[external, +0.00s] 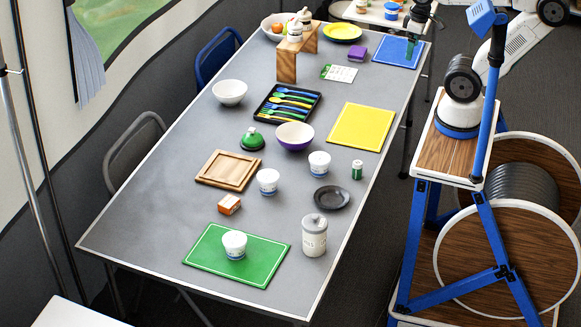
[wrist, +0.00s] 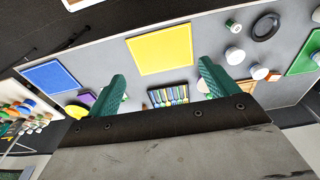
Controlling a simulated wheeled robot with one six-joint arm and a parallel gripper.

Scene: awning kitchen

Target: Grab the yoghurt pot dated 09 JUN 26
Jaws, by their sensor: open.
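Several white yoghurt pots with blue bands stand on the table. One pot (external: 234,241) is on the green mat (external: 199,255), one (external: 267,181) is beside the wooden board, and one (external: 319,163) is near the purple-rimmed bowl. No date is readable on any pot. My gripper (external: 409,51) hangs near the table's far right corner, away from these pots. In the wrist view its green fingers (wrist: 160,72) are apart with nothing held between them.
A cutlery tray (external: 289,103), yellow mat (external: 361,127), wooden board (external: 228,169), dark plate (external: 331,198), white lidded jar (external: 314,237) and small green-labelled jar (external: 357,170) share the table. A wooden riser (external: 287,67) stands at the far end. The near left tabletop is clear.

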